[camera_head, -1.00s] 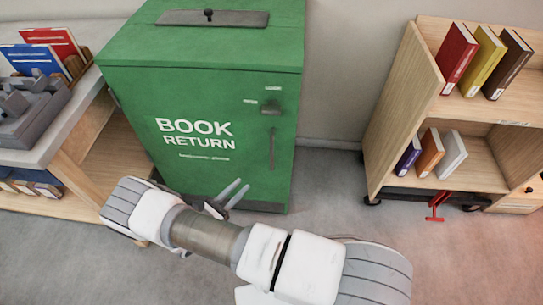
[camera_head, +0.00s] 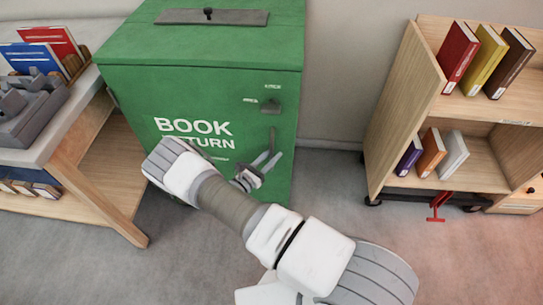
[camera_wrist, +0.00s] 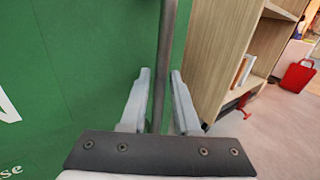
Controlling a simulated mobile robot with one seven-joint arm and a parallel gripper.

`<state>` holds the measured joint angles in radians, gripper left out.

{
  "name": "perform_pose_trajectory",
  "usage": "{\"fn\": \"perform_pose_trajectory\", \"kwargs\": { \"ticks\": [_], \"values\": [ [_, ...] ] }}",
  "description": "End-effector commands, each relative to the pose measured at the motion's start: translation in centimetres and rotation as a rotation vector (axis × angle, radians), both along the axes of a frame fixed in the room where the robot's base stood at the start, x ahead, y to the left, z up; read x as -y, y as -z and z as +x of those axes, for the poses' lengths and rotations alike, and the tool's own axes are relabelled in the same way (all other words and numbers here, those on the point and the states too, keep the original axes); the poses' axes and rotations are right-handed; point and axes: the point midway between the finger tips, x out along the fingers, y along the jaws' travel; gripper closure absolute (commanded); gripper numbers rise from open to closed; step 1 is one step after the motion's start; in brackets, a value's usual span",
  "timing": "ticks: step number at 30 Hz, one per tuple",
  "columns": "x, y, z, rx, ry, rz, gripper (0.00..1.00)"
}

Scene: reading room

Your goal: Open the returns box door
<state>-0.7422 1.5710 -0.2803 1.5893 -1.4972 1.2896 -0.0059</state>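The green book return box (camera_head: 200,75) stands against the wall, and its front door (camera_head: 190,95) is shut. A dark latch knob (camera_head: 270,107) with small labels is high on the door's right side. Below it is a vertical grey bar handle (camera_head: 272,138). My gripper (camera_head: 269,160) is at the handle's lower part in the head view. In the wrist view the handle (camera_wrist: 163,60) runs between the two fingers of my gripper (camera_wrist: 160,74). The fingers are apart, with a visible gap on the right; whether the left one touches the bar I cannot tell.
A wooden shelf cart (camera_head: 400,110) with several books stands to the right, with a red pedal (camera_head: 437,205) underneath. A table (camera_head: 75,120) with books and a grey device is on the left. Floor before the box and between box and cart is clear.

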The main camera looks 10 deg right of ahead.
Motion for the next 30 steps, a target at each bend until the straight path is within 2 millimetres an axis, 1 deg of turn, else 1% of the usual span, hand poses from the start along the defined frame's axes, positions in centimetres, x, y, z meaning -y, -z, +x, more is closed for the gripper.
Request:
{"fn": "perform_pose_trajectory", "kwargs": {
  "ticks": [6,7,9,12,30],
  "values": [
    [0.02,-0.02,0.05,0.001,0.000,0.001,0.70],
    [0.02,-0.02,0.05,0.001,0.000,0.001,0.72],
    [0.02,-0.02,0.04,0.001,0.000,0.001,0.85],
    [0.01,-0.02,0.03,0.000,0.000,0.000,1.00],
    [0.03,-0.01,0.01,0.000,0.000,0.000,1.00]
  ]
}}
